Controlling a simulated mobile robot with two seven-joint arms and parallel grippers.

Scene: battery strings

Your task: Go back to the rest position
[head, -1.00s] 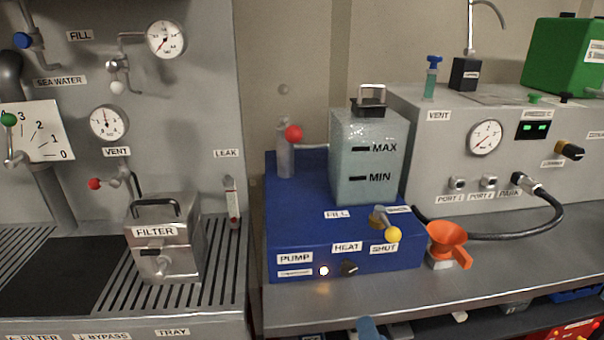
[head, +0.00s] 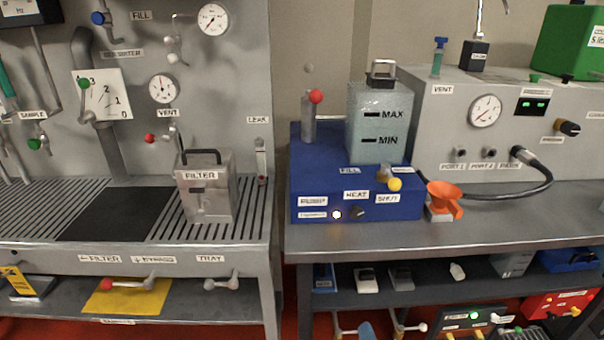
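Neither of my grippers shows in the head view. No rest place is marked in view. The workstations in front of me are a steel filter bench (head: 258,262) on the left and a steel table (head: 340,238) on the right. A blue pump box (head: 325,180) stands on the table with a clear tank (head: 376,125) on it, marked MAX and MIN. The steel filter box (head: 207,205) stands on the slotted bench top with its lid handle upright.
A grey test unit (head: 465,125) with a gauge and a black hose (head: 538,182) is at the right. Lower shelves (head: 430,292) hold small items. A yellow sheet (head: 127,297) lies under the bench. Red floor shows below.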

